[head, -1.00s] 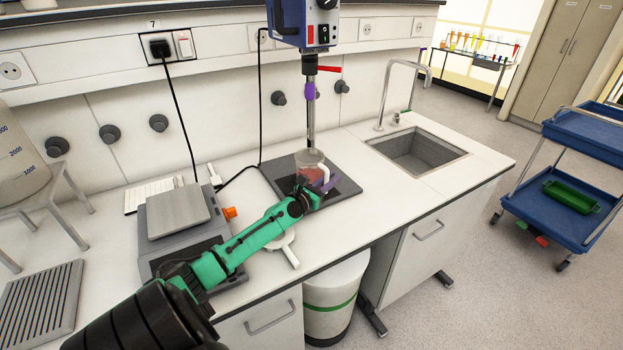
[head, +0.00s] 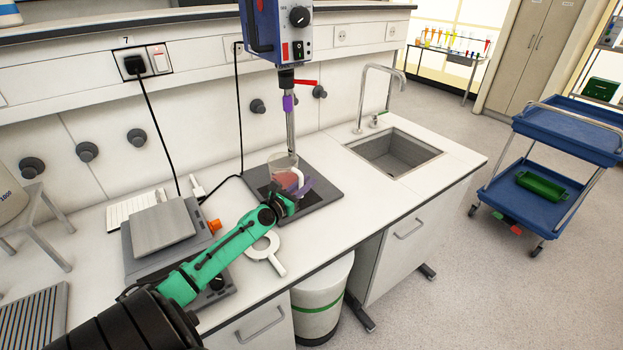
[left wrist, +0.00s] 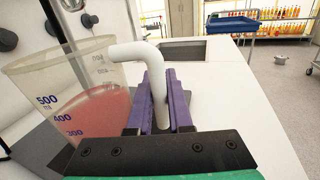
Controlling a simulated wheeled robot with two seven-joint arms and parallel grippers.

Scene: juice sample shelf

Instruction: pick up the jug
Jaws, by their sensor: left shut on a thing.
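The jug (head: 281,168) is clear, with pinkish-red liquid in it and a white handle. It is at the dark base plate under the stirrer; I cannot tell whether its bottom touches the plate. My left gripper (head: 299,189) is at the jug's handle side. In the left wrist view the jug (left wrist: 98,108) shows purple volume marks, and the purple fingers of my left gripper (left wrist: 159,108) are shut on its white handle (left wrist: 153,68). The stirrer's shaft meets the jug's top; whether it is inside or behind is unclear. My right gripper is out of view.
The blue stirrer (head: 281,32) hangs over its plate (head: 322,184). A sink (head: 394,155) with a tap is to the right. A hotplate device (head: 163,226) and a white ring-shaped thing (head: 263,249) are left of the plate. A blue cart (head: 535,190) stands far right.

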